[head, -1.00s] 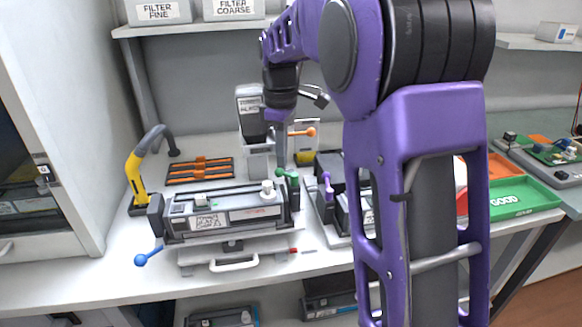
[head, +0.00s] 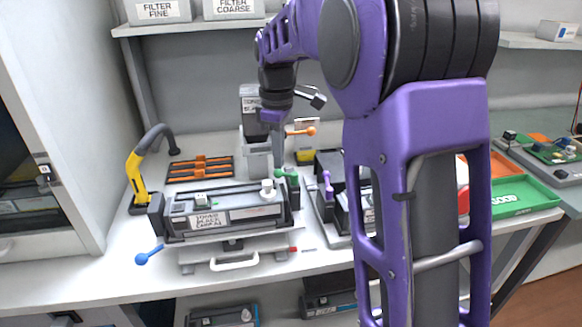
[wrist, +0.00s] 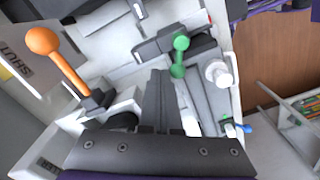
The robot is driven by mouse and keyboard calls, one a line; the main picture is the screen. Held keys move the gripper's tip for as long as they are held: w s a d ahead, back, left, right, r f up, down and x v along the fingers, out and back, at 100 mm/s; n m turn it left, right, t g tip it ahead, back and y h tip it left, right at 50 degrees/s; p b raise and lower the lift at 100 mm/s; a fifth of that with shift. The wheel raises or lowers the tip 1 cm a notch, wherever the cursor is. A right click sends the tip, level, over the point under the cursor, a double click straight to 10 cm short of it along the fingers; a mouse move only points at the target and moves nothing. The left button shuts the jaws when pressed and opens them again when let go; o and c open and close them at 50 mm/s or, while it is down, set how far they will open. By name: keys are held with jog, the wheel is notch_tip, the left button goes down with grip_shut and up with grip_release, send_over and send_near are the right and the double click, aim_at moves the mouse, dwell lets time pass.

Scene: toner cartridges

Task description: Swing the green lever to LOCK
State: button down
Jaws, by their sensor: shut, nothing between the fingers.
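The green lever (head: 280,173) is at the right end of the grey cartridge cradle (head: 180,238) on the bench. In the wrist view the green lever (wrist: 178,57) is a short bar with a round knob at each end. My gripper (head: 278,168) points down at the lever, its fingers closed with nothing between them. In the wrist view its dark fingertips (wrist: 160,73) are just left of the lever's lower knob; I cannot tell whether they touch. A toner cartridge (head: 207,220) lies in the cradle. No LOCK mark is readable.
An orange-knobbed lever (head: 310,131) stands behind, beside a grey upright unit (head: 257,160); it is at left in the wrist view (wrist: 42,40). A blue-knobbed lever (head: 141,259) sticks out front left. A second cradle with a purple lever (head: 327,180) stands close at right.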

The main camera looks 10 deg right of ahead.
jog(key=shift+a, duration=0.1)
jog(key=shift+s+a, duration=0.2)
jog(key=shift+s, duration=0.1)
jog(key=shift+s+a, duration=0.2)
jog(key=shift+a, duration=0.05)
jog(key=shift+r+p, duration=0.15)
jog(key=shift+p, duration=0.15)
notch_tip(320, 180, up, 7)
jog(key=p, duration=0.6)
dwell(0.5)
